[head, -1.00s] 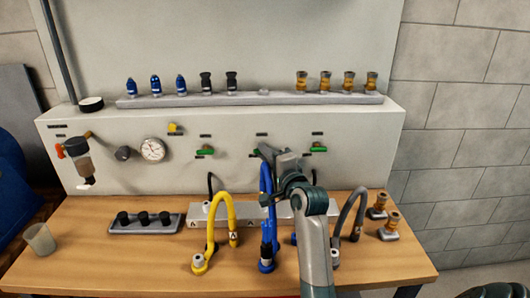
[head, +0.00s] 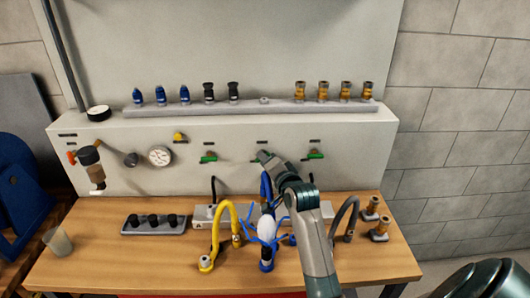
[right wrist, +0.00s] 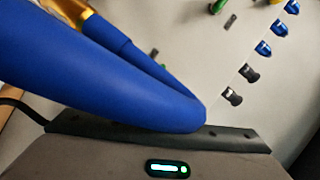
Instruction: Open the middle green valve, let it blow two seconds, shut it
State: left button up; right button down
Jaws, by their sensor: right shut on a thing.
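The middle green valve (head: 256,159) is on the front of the grey panel, mostly hidden by my right gripper (head: 263,156). The gripper is shut on it; its fingertips are hard to make out. Green valves also show to the left (head: 209,157) and right (head: 315,155). Below the gripper, the blue hose (head: 265,185) runs down to the bench. In the right wrist view, a blue hose (right wrist: 100,80) fills much of the picture and the fingertips are hidden. My left gripper is out of view.
A yellow hose (head: 216,230) stands left of the blue one, a grey hose (head: 345,215) right. A black-capped tray (head: 180,230) and cup (head: 57,242) are on the bench's left. Brass fittings (head: 379,230) stand right. A gauge (head: 160,156) is on the panel.

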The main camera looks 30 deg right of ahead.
jog(key=shift+w+a+r+n+g+h+p, duration=0.1)
jog(key=shift+n+g+h+p, duration=0.5)
jog(key=shift+n+p, duration=1)
jog(key=shift+s+a+f+n+g+h+p, duration=0.1)
jog(key=shift+n+g+h+p, duration=0.75)
jog(key=shift+p, duration=1.3)
jog(key=shift+w+a+r+n+g+h+p, duration=0.1)
jog(key=shift+n+g+h+p, duration=0.25)
jog(key=shift+n+p, duration=1.35)
jog(key=c, duration=1.8)
grip_release()
jog(key=shift+b+v, duration=1.6)
jog(key=shift+v, duration=4.4)
